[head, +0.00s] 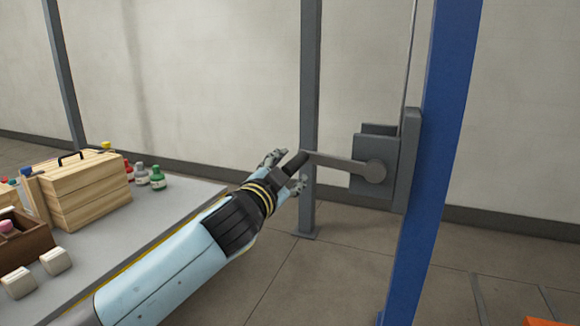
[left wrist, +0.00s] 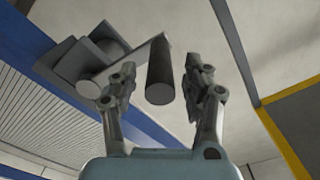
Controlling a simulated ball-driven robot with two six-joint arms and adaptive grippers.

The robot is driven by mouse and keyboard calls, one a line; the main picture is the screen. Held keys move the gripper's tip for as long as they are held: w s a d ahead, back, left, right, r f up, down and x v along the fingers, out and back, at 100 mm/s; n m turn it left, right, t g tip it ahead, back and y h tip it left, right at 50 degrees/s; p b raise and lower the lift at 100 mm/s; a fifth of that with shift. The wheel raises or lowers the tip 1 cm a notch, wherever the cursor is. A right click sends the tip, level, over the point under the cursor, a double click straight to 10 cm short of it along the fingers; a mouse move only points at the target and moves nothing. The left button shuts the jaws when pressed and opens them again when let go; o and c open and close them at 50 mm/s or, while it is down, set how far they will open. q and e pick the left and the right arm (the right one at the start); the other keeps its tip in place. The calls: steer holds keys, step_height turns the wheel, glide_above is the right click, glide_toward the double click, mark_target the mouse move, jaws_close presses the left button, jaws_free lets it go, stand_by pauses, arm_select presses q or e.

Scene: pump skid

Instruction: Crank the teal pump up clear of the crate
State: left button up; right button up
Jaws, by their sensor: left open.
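The winch (head: 385,165) is a grey box fixed to a blue post (head: 437,150). Its crank arm (head: 340,162) points left and ends in a dark cylindrical handle (head: 295,163). My left gripper (head: 286,170) is open at the handle. In the left wrist view the handle (left wrist: 159,75) lies between the two open fingers (left wrist: 160,85), with gaps on both sides. The winch also shows in the left wrist view (left wrist: 85,65). A cable (head: 408,60) runs up from the winch. The teal pump, the crate and my right gripper are not in view.
A grey table (head: 150,215) at the left carries a wooden box (head: 85,190), several small bottles (head: 141,174) and white blocks (head: 56,260). A grey post (head: 310,110) stands behind my gripper. An orange thing (head: 545,322) shows at the lower right edge.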

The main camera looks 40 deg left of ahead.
arm_select(q)
steer(key=shift+w+a, duration=0.15)
steer(key=shift+w, duration=0.45)
jaws_close()
